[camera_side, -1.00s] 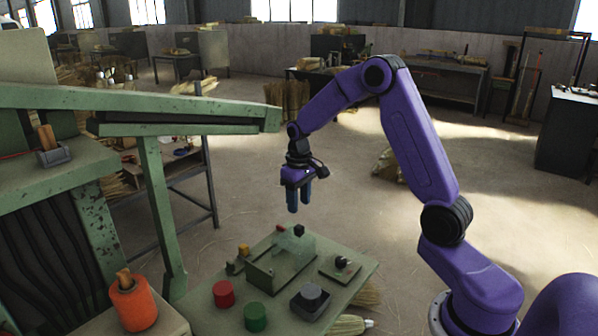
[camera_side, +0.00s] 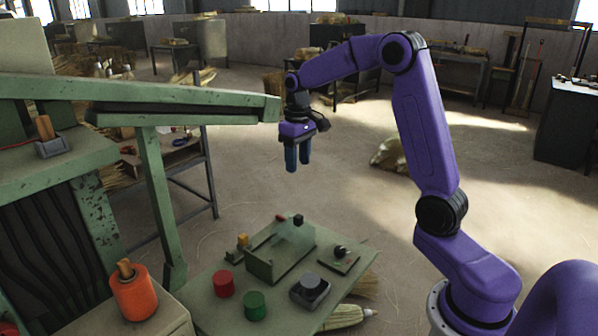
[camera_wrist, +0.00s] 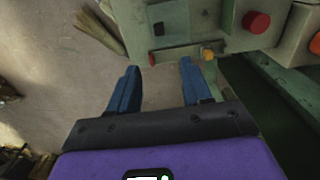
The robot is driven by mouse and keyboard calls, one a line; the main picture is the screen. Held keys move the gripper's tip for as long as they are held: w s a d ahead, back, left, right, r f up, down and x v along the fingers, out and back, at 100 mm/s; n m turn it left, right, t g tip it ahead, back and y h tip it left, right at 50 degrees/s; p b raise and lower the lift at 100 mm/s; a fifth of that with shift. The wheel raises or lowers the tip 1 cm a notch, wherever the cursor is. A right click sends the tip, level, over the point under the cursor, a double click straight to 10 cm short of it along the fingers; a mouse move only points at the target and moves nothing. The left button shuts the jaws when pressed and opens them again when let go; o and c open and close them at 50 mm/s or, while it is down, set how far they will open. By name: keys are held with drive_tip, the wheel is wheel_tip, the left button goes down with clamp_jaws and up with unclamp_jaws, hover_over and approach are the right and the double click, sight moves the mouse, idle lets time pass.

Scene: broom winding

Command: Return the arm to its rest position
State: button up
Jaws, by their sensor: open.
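My gripper (camera_side: 298,156) hangs pointing down in the side view, well above the small green control table (camera_side: 200,312) and toward its far side. Its two blue fingers are apart with nothing between them. In the wrist view my gripper (camera_wrist: 158,85) also shows its blue fingers spread, with bare floor between and beyond them and the table's edge just ahead. My purple arm arches up from its base at the lower right.
The green machine beam (camera_side: 190,100) ends just left of my gripper. The table holds a red button (camera_side: 223,284), a green button (camera_side: 254,305) and a grey knob (camera_side: 310,287). An orange spool (camera_side: 134,295) stands left. Open floor lies behind and right of my gripper.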

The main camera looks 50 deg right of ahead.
drive_tip(key=s+a+n, duration=0.6)
drive_tip(key=s+a, duration=0.8)
drive_tip(key=a, duration=0.2)
drive_tip(key=s+a+f+n, duration=0.1)
drive_tip(key=s+n, duration=0.5)
drive_tip(key=s, duration=1.2)
drive_tip(key=shift+s+f+n, duration=0.3)
drive_tip(key=shift+s+f, duration=0.05)
drive_tip(key=shift+f, duration=0.3)
